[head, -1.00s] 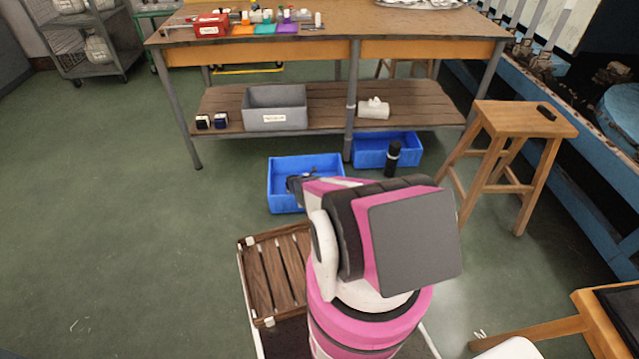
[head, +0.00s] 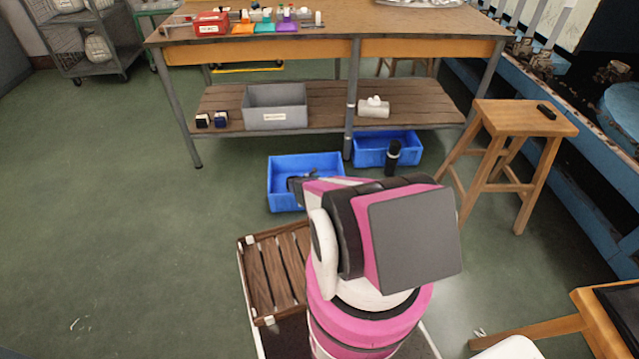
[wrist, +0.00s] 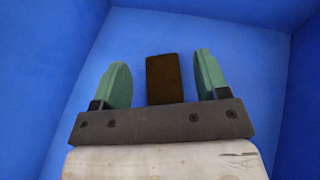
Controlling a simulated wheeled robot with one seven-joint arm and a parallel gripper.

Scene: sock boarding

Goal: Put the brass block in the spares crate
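In the wrist view, a dark brown block (wrist: 164,80), perhaps the brass block, shows between the two green fingers of my gripper (wrist: 163,66). There is a gap on each side of it, so the fingers are open and not touching it. Blue walls and floor surround it, so it appears to be inside a blue crate (wrist: 225,32). In the head view my gripper (head: 297,184) is over the front-left blue crate (head: 305,163), partly hidden by my arm. The block is hidden there. No label on this crate is readable, so I cannot tell which is the spares crate.
A second blue crate (head: 404,137) stands behind right, with a black bottle (head: 392,158) in front. A labelled grey bin (head: 277,108) sits on the workbench's lower shelf (head: 330,121). A wooden stool (head: 508,125) is at the right. The floor at left is clear.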

